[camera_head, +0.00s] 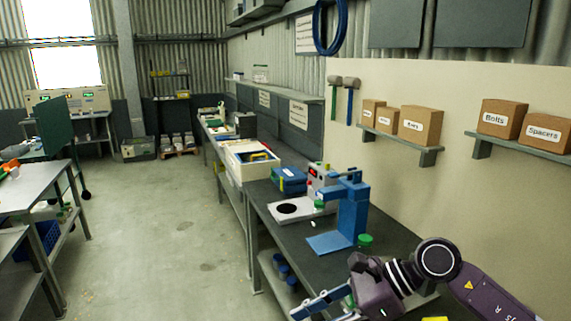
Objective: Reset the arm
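My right arm comes in from the lower right, in front of the near end of the right-hand workbench (395,243). Its gripper (325,307) points to the lower left, with pale blue-grey fingers partly cut off by the bottom edge. Small green and white bits show beside the fingers, and I cannot tell whether they are held. How far the fingers are apart is not clear. My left gripper is not in view.
A blue press (352,208) stands on the bench near my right arm, with a green-lidded jar (364,240) beside it. A white plate (290,209) with a dark hole lies behind. Wall shelves hold labelled boxes (502,118). The floor (165,255) left of the bench is clear.

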